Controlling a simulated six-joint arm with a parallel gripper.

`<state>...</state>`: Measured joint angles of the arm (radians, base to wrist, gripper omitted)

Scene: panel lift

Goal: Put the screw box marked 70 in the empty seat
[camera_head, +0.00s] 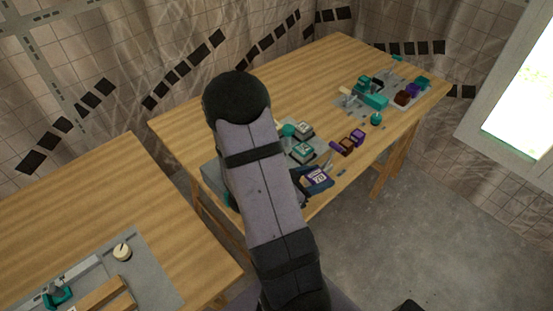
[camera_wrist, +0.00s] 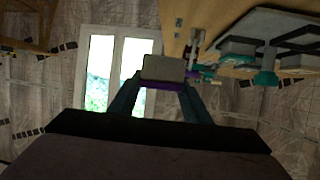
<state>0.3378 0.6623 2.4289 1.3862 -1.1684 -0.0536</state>
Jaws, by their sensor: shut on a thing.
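My gripper (camera_wrist: 160,86) is shut on a purple screw box (camera_wrist: 163,68), its fingers on either side of it in the wrist view. In the head view the screw box (camera_head: 317,177) shows a pale label on top, too small to read surely. It is held off the near edge of the far table, at the front of a grey panel (camera_head: 322,151). Teal boxes with pale labels (camera_head: 303,150) sit on this panel. My arm hides part of the panel, and I cannot make out the empty seat.
Small purple and brown blocks (camera_head: 347,146) lie right of the panel. A teal knob (camera_head: 376,119) and a teal device (camera_head: 372,100) stand farther back on the wooden table (camera_head: 310,75). A second table (camera_head: 90,200) is at left. The table's far middle is clear.

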